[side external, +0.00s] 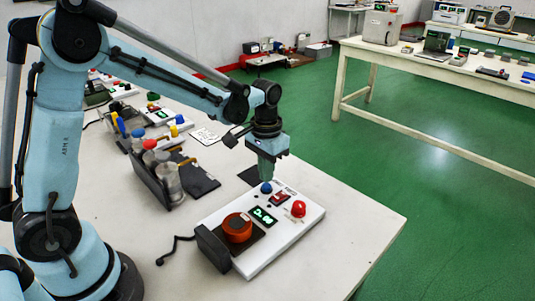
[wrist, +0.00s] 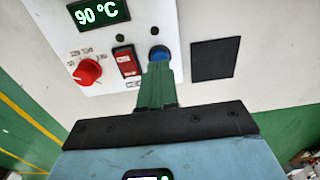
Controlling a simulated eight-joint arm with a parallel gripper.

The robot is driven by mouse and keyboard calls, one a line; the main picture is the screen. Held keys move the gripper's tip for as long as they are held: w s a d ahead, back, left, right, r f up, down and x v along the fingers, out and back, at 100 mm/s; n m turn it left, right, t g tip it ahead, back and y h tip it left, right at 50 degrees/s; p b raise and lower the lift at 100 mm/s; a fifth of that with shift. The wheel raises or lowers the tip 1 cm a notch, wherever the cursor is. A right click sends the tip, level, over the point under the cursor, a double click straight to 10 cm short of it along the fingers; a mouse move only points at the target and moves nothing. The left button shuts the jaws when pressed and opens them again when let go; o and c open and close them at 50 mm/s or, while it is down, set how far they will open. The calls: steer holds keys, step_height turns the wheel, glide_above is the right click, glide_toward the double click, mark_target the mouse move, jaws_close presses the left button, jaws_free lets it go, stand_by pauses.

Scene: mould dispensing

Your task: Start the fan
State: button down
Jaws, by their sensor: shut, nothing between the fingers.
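A white control box (side external: 290,232) lies on the table in front of my arm. It carries a blue button (side external: 266,188), a red rocker switch (side external: 281,198), a red knob (side external: 299,208), a green-lit display (side external: 264,216) and an orange-red round mould (side external: 237,227) on a dark plate. In the wrist view the display (wrist: 98,12) reads 90 °C, and the rocker switch (wrist: 127,61) and knob (wrist: 88,71) show clearly. My gripper (side external: 267,180) is shut and empty, pointing down, its tips at the blue button (wrist: 159,53). I cannot tell whether they touch it. No fan is recognisable.
A dark rack with metal cups (side external: 168,180) stands left of the box, and similar devices (side external: 160,115) stand further back. A dark square (wrist: 215,59) lies beside the box. The table (side external: 360,222) is clear to the right of the box.

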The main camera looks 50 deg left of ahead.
steer(key=shift+f, duration=1)
step_height(320, 180, up, 11)
stand_by(1.4)
stand_by(0.5)
steer(key=s+t, duration=0.7)
steer(key=s, duration=0.5)
steer(key=shift+s+a+f, duration=0.2)
steer(key=shift+a+f, duration=0.05)
steer(key=shift+a, duration=0.1)
